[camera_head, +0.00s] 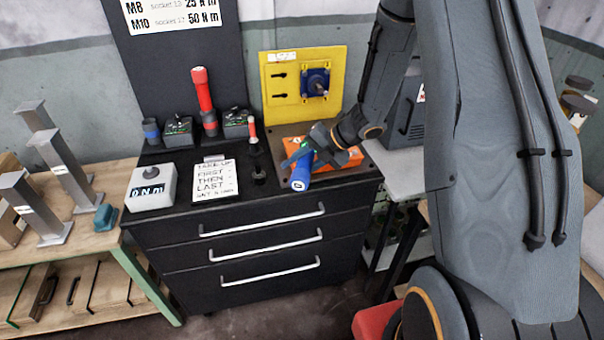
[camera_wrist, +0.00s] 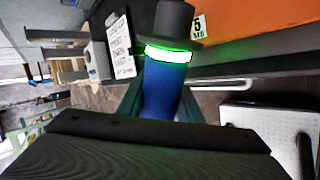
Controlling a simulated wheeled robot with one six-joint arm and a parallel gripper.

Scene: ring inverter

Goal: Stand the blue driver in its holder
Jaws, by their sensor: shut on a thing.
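The blue driver (camera_head: 300,177) is in my gripper (camera_head: 303,160), near the bench's right front edge. It looks tilted, its blue end toward the head camera. In the wrist view the blue driver (camera_wrist: 163,90) shows a lit green ring and a black end, between the two gripper fingers (camera_wrist: 160,103). Whether the driver touches the bench is unclear.
An orange box (camera_head: 335,155) lies right behind the driver; it also shows in the wrist view (camera_wrist: 265,25). A printed card (camera_head: 215,180) and a white torque box (camera_head: 152,187) are to the left. A yellow panel (camera_head: 303,90) stands at the back. Drawer handles (camera_head: 262,220) project below.

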